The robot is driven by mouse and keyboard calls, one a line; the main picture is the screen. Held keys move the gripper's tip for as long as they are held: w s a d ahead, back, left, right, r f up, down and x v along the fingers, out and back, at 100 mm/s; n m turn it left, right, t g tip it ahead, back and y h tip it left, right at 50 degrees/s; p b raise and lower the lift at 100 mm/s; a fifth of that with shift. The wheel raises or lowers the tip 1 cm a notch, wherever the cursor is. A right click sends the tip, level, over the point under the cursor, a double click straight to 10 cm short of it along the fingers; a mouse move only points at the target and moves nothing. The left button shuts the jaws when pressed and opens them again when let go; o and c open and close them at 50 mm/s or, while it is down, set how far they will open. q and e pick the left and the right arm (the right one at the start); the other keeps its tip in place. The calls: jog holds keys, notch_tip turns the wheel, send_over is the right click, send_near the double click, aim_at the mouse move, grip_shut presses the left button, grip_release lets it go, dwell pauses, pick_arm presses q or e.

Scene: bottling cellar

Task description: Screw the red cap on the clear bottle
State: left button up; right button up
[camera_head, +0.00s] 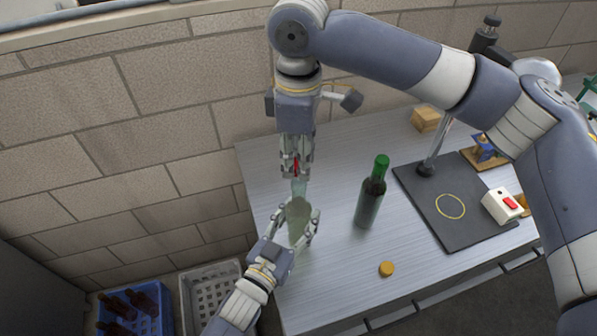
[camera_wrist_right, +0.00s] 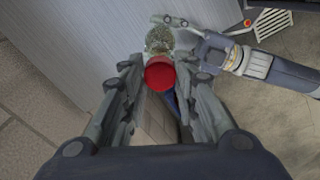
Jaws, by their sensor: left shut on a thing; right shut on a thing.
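The clear bottle (camera_head: 299,188) stands near the left end of the metal table. My left gripper (camera_head: 298,222) is shut around its body from the near side. The red cap (camera_head: 296,167) is between the fingers of my right gripper (camera_head: 296,160), which points down from above and is shut on it. The cap is at the top of the bottle's neck; I cannot tell whether it touches the rim. In the right wrist view the red cap (camera_wrist_right: 160,74) sits between the fingertips, with the bottle (camera_wrist_right: 159,40) beyond it, partly hidden.
A green bottle with a green cap (camera_head: 371,192) stands right of the clear bottle. An orange cap (camera_head: 387,269) lies near the table's front. A dark board (camera_head: 415,190) with a stand and a white box with a red button (camera_head: 502,205) are at right. Crates (camera_head: 170,318) stand below left.

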aim_at(299, 182)
jog(key=shift+f, duration=0.85)
jog(key=shift+f, duration=0.85)
jog(key=shift+f, duration=0.6)
